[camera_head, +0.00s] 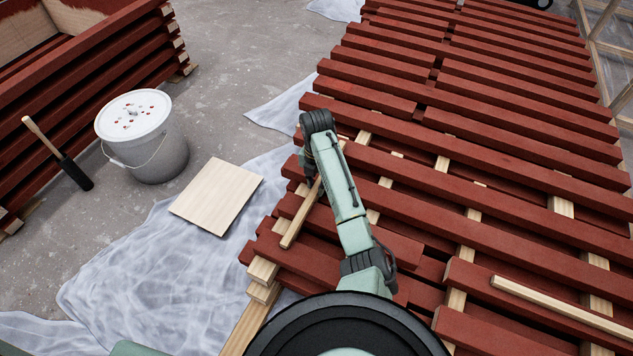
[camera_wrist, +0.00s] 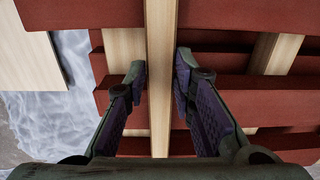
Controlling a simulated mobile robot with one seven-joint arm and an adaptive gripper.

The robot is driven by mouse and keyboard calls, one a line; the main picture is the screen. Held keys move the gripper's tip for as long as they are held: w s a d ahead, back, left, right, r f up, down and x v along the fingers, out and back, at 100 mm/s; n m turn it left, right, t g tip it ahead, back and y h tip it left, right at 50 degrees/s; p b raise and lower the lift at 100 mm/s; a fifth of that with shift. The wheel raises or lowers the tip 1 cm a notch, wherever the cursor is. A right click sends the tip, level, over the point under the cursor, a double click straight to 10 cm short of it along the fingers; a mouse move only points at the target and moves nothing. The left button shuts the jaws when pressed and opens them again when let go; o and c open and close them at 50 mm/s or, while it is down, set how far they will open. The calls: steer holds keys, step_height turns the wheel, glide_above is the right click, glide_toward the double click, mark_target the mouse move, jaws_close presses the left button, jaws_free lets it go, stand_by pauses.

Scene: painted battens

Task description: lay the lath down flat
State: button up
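The lath (camera_head: 299,222) is a narrow, bare-wood strip. In the head view it runs from a lower end over the near left edge of the red battens up to my gripper (camera_head: 318,180). In the wrist view the lath (camera_wrist: 161,110) passes between the fingers of my gripper (camera_wrist: 162,66), whose tips meet its two sides. It widens toward the top of that view, so it looks tilted, with that end nearer the camera. Whether its lower end touches the battens is unclear. My arm hides part of it in the head view.
Red battens (camera_head: 430,160) lie in spaced rows across pale bearers (camera_head: 262,270). Another bare strip (camera_head: 555,305) lies on them at the right.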

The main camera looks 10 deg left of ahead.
mark_target(317, 186)
steer(key=o, duration=0.4)
steer(key=shift+c, duration=0.2)
step_height(317, 186, up, 13)
steer(key=p, duration=0.4)
steer(key=shift+r, duration=0.15)
